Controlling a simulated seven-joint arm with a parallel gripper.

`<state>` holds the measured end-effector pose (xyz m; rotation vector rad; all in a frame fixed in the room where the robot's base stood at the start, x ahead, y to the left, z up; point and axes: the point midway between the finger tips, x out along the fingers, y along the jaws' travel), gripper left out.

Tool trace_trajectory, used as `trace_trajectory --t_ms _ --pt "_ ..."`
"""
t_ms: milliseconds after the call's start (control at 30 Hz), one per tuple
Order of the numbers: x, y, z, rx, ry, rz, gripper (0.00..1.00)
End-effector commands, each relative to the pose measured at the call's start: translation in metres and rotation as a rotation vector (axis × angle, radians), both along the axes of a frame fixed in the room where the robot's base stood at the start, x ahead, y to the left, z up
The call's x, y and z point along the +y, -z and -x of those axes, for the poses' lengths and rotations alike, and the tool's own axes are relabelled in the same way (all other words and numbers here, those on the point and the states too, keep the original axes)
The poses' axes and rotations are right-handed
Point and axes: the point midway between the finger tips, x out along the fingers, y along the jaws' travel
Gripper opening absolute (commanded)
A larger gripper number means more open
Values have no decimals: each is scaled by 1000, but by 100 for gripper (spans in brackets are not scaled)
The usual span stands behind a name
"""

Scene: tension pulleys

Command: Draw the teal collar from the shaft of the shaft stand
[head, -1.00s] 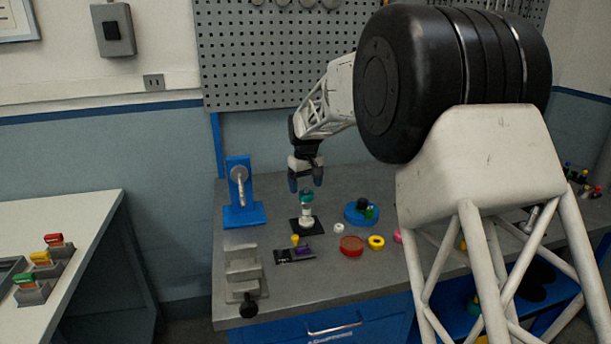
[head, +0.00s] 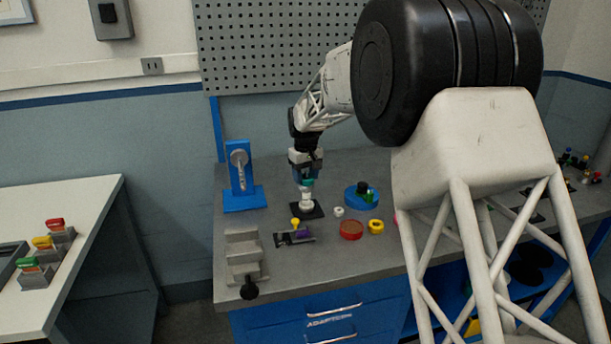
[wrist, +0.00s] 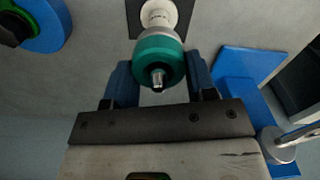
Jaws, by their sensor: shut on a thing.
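The teal collar (wrist: 158,62) sits around the upper part of the shaft, with the metal shaft tip (wrist: 158,80) poking through its middle. In the head view the collar (head: 306,183) shows at the top of the upright shaft stand (head: 306,206), which has a white body on a dark square base. My gripper (wrist: 158,85) is shut on the teal collar, one blue finger on each side of it. In the head view my gripper (head: 305,178) points straight down over the stand and hides part of the collar.
A blue bracket with a metal arm (head: 241,180) stands left of the stand. A blue round holder (head: 361,196), white ring (head: 339,211), red dish (head: 351,230) and yellow ring (head: 376,227) lie to the right. A grey stepped block (head: 243,255) is at the front left.

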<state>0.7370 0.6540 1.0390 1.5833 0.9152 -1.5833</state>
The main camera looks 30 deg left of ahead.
Motion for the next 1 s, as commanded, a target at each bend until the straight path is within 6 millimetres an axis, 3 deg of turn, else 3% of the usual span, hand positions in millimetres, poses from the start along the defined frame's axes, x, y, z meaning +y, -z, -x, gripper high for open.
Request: trace_trajectory --t_ms 1000 --pt "0 -11 0 0 0 0 28"
